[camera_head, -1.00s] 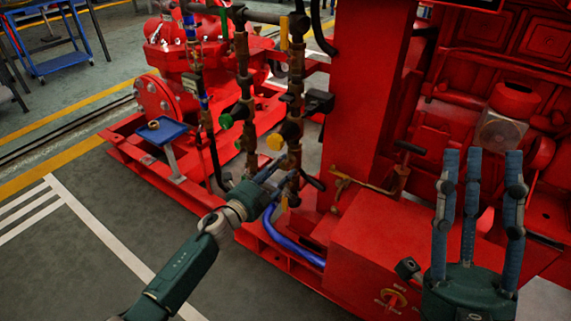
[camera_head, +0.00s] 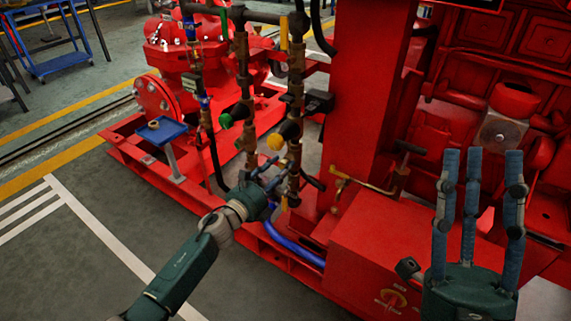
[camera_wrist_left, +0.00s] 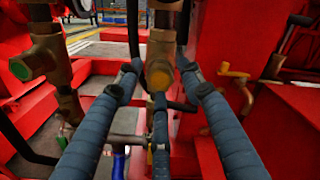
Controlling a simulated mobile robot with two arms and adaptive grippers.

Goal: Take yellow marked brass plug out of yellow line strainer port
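In the left wrist view a brass fitting (camera_wrist_left: 161,48) hangs on a vertical pipe. Its round yellow-marked plug (camera_wrist_left: 160,76) faces me and sits in the port. My left gripper (camera_wrist_left: 160,80) is open, with two blue fingers on either side of the plug and the third below it. I cannot tell whether any finger touches it. In the head view my left gripper (camera_head: 274,180) is at the lower part of the right-hand brass pipe line (camera_head: 294,158). My right gripper (camera_head: 480,165) is open and empty, fingers upright, at the right.
A neighbouring brass line carries a green-marked fitting (camera_wrist_left: 20,69), left of the fingers. A red column (camera_head: 362,100) stands right of the pipes. A blue hose (camera_head: 290,243) runs below the left gripper. The grey floor (camera_head: 60,260) at left is clear.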

